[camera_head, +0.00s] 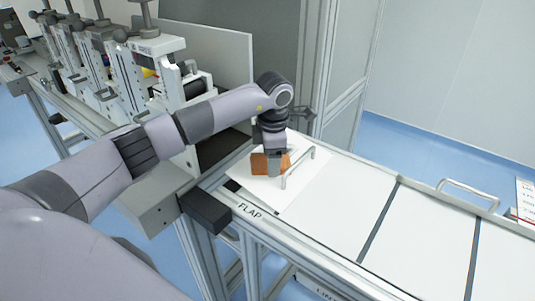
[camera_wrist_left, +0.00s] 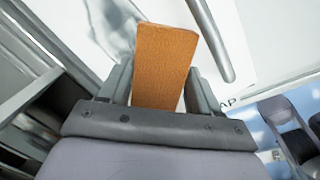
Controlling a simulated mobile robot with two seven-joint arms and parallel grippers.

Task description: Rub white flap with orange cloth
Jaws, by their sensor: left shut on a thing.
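The white flap (camera_head: 305,183) lies on the machine bed beside the "FLAP" label, with a grey bar handle (camera_head: 298,167) standing on it. In the left wrist view the flap's white surface (camera_wrist_left: 255,80) fills the area behind the cloth. The orange cloth (camera_head: 258,164) is in my left gripper (camera_head: 274,166), at the flap's left part. In the left wrist view the cloth (camera_wrist_left: 163,60) sticks out between the two fingers of the gripper (camera_wrist_left: 158,90). I cannot tell for certain whether the cloth touches the flap. My right gripper is not in view.
The flap's handle (camera_wrist_left: 212,40) stands close to the right of the cloth in the wrist view. Further white panels (camera_head: 420,235) run to the right, one with its own handle (camera_head: 468,193). Clamp-like machine units (camera_head: 140,75) line the upper left. A dark block (camera_head: 206,210) sits at the front edge.

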